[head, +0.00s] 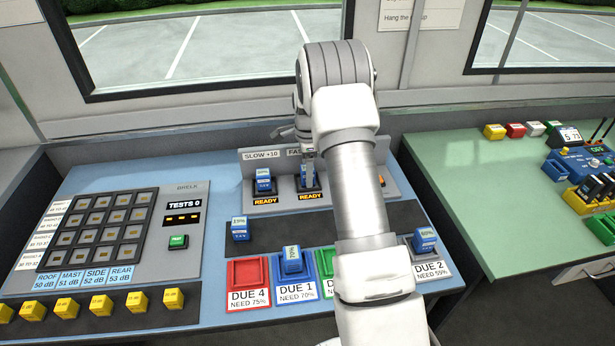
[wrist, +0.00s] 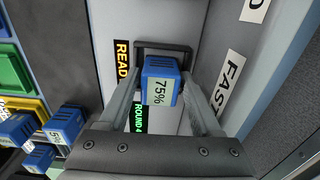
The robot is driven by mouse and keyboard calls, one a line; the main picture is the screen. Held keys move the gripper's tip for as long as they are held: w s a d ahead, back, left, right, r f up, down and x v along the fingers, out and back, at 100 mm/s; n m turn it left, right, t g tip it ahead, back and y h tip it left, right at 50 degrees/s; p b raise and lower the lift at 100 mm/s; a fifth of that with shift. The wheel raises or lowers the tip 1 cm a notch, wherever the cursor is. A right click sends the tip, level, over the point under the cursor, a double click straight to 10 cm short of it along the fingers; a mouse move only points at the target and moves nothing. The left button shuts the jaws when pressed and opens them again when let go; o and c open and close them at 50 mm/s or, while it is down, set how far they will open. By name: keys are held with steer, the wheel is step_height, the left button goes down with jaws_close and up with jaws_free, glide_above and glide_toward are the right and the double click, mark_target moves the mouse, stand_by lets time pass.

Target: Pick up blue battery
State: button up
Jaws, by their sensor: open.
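A blue battery (wrist: 162,84) with a white "75%" label stands in a charger slot beside the "FAST" sign in the wrist view. It also shows in the head view (head: 309,180), partly behind my arm, above a "READY" display. My gripper (wrist: 163,78) is open, with one finger on each side of this battery; whether either finger touches it I cannot tell. Other blue batteries stand in the slow charger (head: 263,178), on the dark strip (head: 240,229), on the blue "DUE 1" pad (head: 291,261) and near "DUE 2" (head: 425,241).
The charger's grey back panel (head: 254,156) rises close behind the slots. A red "DUE 4" pad (head: 247,272) is empty. A keypad console (head: 105,235) is at left, with yellow blocks (head: 173,299) in front. A green desk (head: 470,185) is at right. My arm hides part of the bench.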

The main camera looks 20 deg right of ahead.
jaws_close()
stand_by(0.3)
